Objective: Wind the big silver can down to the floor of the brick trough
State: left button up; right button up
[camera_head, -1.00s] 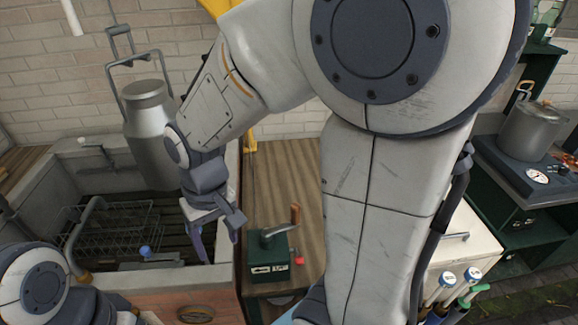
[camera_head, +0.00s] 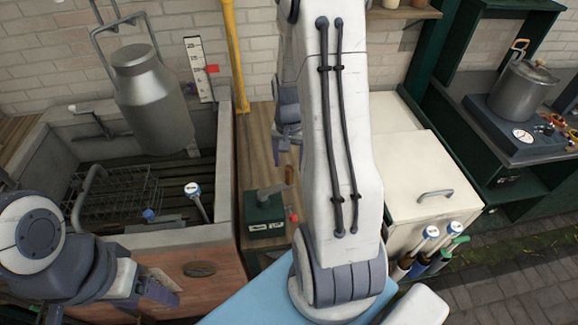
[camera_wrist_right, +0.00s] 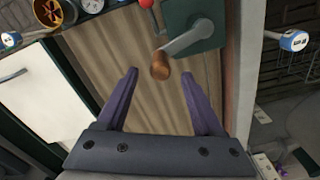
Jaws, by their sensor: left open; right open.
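The big silver can (camera_head: 155,100) hangs from a bail and hook above the brick trough (camera_head: 200,270), its base over the dark slatted floor. The green winch box (camera_head: 264,214) stands on the wooden bench right of the trough. Its crank has a brown wooden knob; in the right wrist view the knob (camera_wrist_right: 160,67) is near and between the fingertips of my open right gripper (camera_wrist_right: 160,73). The green box (camera_wrist_right: 200,22) is just beyond it. In the head view my right gripper (camera_head: 287,145) is partly hidden by my arm. My left gripper (camera_head: 162,290) is open and empty before the trough's front.
A wire rack (camera_head: 115,190) and a blue-topped item (camera_head: 192,190) are in the trough. A white gauge board (camera_head: 196,68) with a red marker (camera_head: 212,68) stands behind it. A yellow pipe (camera_head: 235,60) rises beside it. A cream cabinet (camera_head: 420,185) and a pot (camera_head: 522,88) are at right.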

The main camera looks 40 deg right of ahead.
aim_at(289, 167)
jog(key=shift+f+p, duration=0.35)
jog(key=shift+f, duration=1.8)
grip_shut()
jog(key=w+a, duration=0.6)
jog(key=w, duration=0.4)
jog(key=shift+w+a+p, duration=0.15)
jog(key=shift+a+p, duration=0.25)
jog(key=shift+p, duration=0.05)
